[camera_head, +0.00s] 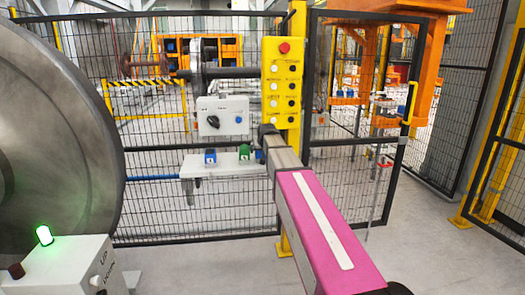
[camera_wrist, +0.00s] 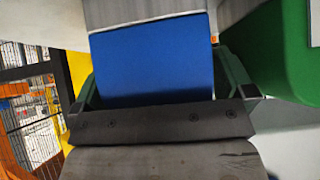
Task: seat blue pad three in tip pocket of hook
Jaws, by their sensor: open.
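In the wrist view a blue block (camera_wrist: 152,58), most likely blue pad three, lies between the two dark green fingers of my gripper (camera_wrist: 162,80). The fingers are open, one on each side of it; I cannot tell whether either touches it. Any number on it is not visible. In the head view, a small blue patch (camera_head: 259,155) shows at the shelf's right end beside my arm, which hides most of that spot. Another blue pad (camera_head: 210,157) and a green pad (camera_head: 244,152) stand to its left. I cannot make out the hook or its tip pocket.
The pads stand on a pale shelf (camera_head: 222,170) before the black mesh fence (camera_head: 160,215). A white switch box (camera_head: 222,117) hangs above. A yellow button post (camera_head: 282,85) stands close to my arm. A large steel wheel (camera_head: 60,130) fills the left. The floor (camera_head: 420,240) at right is clear.

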